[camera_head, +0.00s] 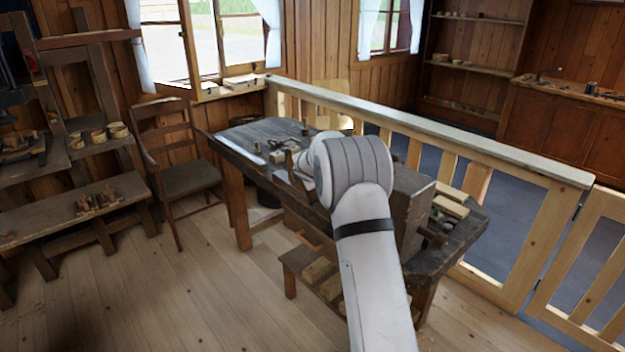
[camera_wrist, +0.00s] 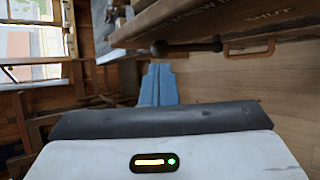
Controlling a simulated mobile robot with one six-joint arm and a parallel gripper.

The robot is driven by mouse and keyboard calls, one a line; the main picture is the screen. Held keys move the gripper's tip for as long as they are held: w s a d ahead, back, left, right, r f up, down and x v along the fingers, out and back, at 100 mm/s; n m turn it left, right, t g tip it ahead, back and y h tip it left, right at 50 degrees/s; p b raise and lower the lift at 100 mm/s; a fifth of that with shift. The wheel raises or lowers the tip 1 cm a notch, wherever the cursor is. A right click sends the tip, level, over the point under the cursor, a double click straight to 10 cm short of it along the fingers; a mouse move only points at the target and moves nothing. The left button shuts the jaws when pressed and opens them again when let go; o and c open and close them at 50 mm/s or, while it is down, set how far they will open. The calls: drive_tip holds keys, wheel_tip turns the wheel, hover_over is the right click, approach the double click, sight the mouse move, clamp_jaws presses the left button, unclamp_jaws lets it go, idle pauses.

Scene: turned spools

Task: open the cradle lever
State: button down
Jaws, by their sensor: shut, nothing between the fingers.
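A dark lever (camera_wrist: 190,46) with a round knob at its left end shows in the wrist view. I take this to be the cradle lever. My gripper (camera_wrist: 158,68) has its blue fingers together and empty, pointing at the knob from just below it in the picture. I cannot tell whether they touch. In the head view my arm hides the gripper, and I cannot make out the lever there.
A brown bracket (camera_wrist: 248,47) sits right of the lever. In the head view the workbench (camera_head: 240,152) stands along a wooden railing (camera_head: 440,130), with my arm across it. A chair (camera_head: 185,180) stands left of the bench. The floor (camera_head: 190,290) at front left is clear.

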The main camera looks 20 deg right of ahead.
drive_tip(key=b+v, duration=0.1)
drive_tip(key=v, duration=0.6)
drive_tip(key=shift+s, duration=0.35)
drive_tip(key=s+r+m+g+h, duration=0.1)
drive_tip(key=s+r+m+g, duration=0.15)
drive_tip(key=s+m, duration=0.6)
drive_tip(key=s+r+m+g, duration=0.1)
drive_tip(key=s+r+m, duration=0.2)
drive_tip(key=s, duration=1.1)
drive_tip(key=s+a+f+m+g+y, duration=0.1)
drive_tip(key=s+a+m, duration=0.1)
drive_tip(key=s, duration=0.6)
drive_tip(key=s+a+f+m+g+y, duration=0.1)
drive_tip(key=s+m, duration=0.3)
drive_tip(key=s, duration=0.5)
drive_tip(key=s+a+f+m+g+y, duration=0.1)
drive_tip(key=s+a+f+m+g, duration=0.1)
drive_tip(key=s, duration=0.6)
drive_tip(key=shift+s+a+f+m, duration=0.3)
drive_tip(key=shift+a+f+m, duration=0.2)
drive_tip(key=shift+a, duration=0.65)
